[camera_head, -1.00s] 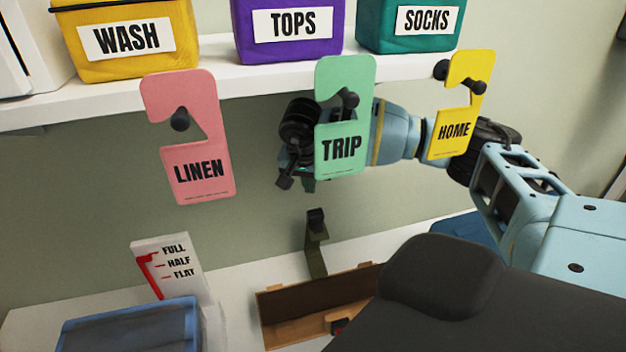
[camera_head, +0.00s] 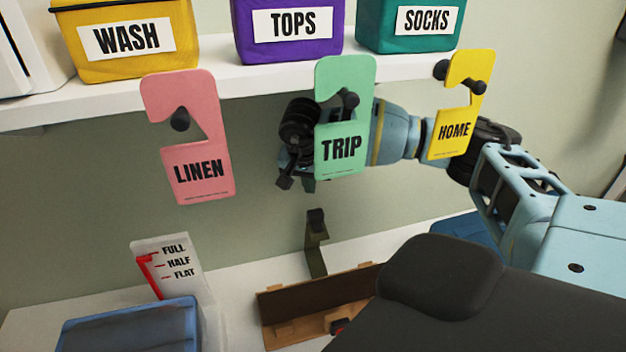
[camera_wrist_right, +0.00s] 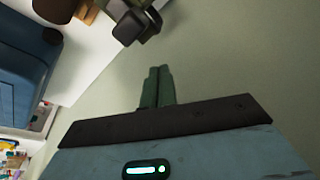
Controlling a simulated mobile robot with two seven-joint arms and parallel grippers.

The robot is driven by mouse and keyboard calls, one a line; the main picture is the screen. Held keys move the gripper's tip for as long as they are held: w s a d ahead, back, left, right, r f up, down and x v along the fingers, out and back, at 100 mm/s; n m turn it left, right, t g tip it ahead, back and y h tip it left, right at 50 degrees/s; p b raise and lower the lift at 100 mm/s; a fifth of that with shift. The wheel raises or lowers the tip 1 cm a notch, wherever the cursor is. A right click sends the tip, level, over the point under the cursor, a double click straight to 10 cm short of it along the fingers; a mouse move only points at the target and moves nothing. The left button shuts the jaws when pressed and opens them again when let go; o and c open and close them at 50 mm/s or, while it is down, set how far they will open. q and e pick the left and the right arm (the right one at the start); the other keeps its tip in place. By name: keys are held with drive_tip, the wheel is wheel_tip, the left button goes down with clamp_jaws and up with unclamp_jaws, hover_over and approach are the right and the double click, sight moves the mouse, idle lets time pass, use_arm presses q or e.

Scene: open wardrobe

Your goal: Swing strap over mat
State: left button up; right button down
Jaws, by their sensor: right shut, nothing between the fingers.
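The olive-green strap (camera_head: 316,255) stands up from the white lower shelf, bent near its black top end. It is behind the dark brown mat (camera_head: 330,300), which lies in a wooden holder, and is not over it. My right gripper (camera_head: 308,186) hangs above the strap, partly hidden behind the green TRIP tag. In the right wrist view its green fingers (camera_wrist_right: 157,86) are together and empty. The strap's black end (camera_wrist_right: 137,25) shows there just beyond the fingertips, apart from them. My left gripper is not in view.
LINEN (camera_head: 190,140), TRIP (camera_head: 345,120) and HOME (camera_head: 455,110) tags hang in front of the upper shelf (camera_head: 210,80), close to my right arm. A FULL/HALF/FLAT card (camera_head: 175,265) and a blue bin (camera_head: 130,330) stand at lower left. The lower shelf between bin and mat is bare.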

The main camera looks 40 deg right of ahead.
sight(315, 211)
drive_tip(key=shift+f, duration=0.15)
drive_tip(key=shift+f+b, duration=0.75)
drive_tip(key=shift+f, duration=1.4)
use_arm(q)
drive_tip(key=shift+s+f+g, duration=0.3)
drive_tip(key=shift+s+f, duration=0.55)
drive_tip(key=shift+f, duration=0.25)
use_arm(e)
drive_tip(key=shift+s+a+r+p, duration=0.1)
drive_tip(key=shift+s+a+p, duration=0.25)
drive_tip(key=shift+s, duration=0.25)
drive_tip(key=shift+s+a+f+p, duration=0.1)
drive_tip(key=shift+s+a+p, duration=0.2)
drive_tip(key=shift+s, duration=0.35)
drive_tip(key=shift+s+a+r+p, duration=0.1)
drive_tip(key=shift+s+a+p, duration=0.25)
drive_tip(key=shift+s, duration=0.25)
use_arm(q)
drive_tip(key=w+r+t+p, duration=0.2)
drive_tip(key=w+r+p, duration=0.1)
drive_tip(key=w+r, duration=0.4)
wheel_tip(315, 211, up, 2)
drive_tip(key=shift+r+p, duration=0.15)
drive_tip(key=shift+p, duration=0.25)
use_arm(e)
drive_tip(key=s+a, duration=0.5)
drive_tip(key=s, duration=0.4)
drive_tip(key=shift+s, duration=0.25)
drive_tip(key=shift+a, duration=0.1)
